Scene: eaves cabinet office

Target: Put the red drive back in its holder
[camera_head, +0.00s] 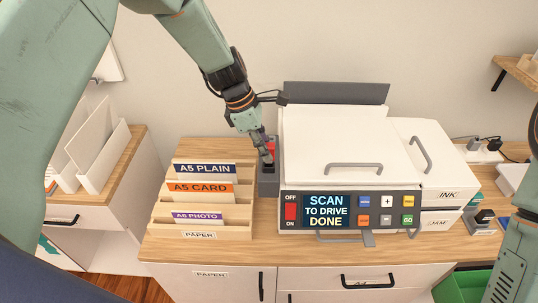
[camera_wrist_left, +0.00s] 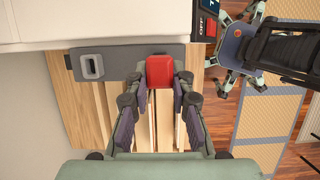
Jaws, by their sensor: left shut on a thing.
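The red drive (camera_head: 271,148) is at the tips of my left gripper (camera_head: 268,157), just left of the white printer. In the left wrist view the red drive (camera_wrist_left: 160,72) sits between the two fingers of my left gripper (camera_wrist_left: 161,88), which is shut on it. The dark grey holder (camera_head: 268,184) stands below the drive, between the paper rack and the printer. In the wrist view the drive overlaps the right part of the holder (camera_wrist_left: 121,62). Whether it is inside a slot or above it, I cannot tell. My right gripper is not in view.
The printer (camera_head: 343,143) closely flanks the holder on the right; its screen reads "SCAN TO DRIVE DONE". A wooden paper rack (camera_head: 201,233) is on the left. A light grey socket-like piece (camera_wrist_left: 91,66) shows at the holder's left end in the wrist view.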

